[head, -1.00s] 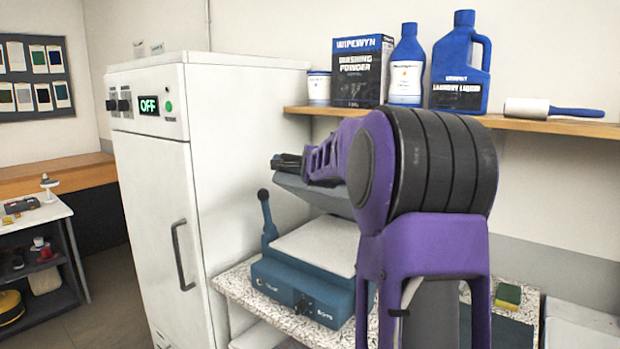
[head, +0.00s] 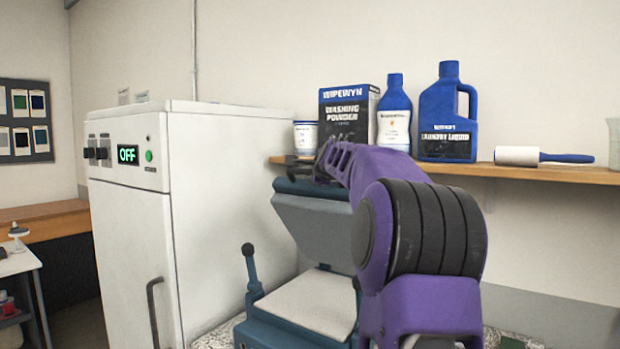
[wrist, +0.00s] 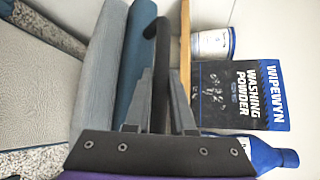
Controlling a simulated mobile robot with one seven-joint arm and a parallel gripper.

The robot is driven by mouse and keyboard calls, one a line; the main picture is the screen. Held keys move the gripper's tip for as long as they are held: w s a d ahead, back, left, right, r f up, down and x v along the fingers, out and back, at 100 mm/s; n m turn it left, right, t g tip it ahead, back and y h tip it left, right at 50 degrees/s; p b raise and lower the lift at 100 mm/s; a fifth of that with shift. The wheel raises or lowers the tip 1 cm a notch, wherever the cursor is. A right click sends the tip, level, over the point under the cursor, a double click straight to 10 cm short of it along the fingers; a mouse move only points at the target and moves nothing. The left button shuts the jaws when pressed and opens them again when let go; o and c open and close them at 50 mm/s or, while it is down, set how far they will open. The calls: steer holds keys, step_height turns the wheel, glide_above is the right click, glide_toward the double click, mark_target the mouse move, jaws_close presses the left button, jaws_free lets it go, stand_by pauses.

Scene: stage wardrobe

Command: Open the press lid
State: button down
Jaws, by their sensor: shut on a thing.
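The press (head: 280,330) is a blue base with a pale flat pad. Its blue lid with a grey padded underside (head: 318,232) is raised and tilted well back from the pad. In the wrist view the lid's grey pad (wrist: 100,75) and blue shell (wrist: 135,55) stand left of my fingers. My gripper (wrist: 160,100) is shut on the black lid handle (wrist: 157,45), a bar between the two fingers. In the head view my gripper (head: 302,168) is at the lid's upper edge, and my arm hides part of the press's right side.
A wooden shelf (head: 510,172) close behind the lid carries washing powder (head: 348,120), a tub (head: 305,137), blue bottles (head: 448,115) and a lint roller (head: 520,156). A white cabinet (head: 130,230) reading OFF stands left. A black-knobbed lever (head: 250,262) rises at the press's left.

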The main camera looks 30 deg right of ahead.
steer(key=c, duration=0.8)
jaws_free()
steer(key=shift+o, duration=0.2)
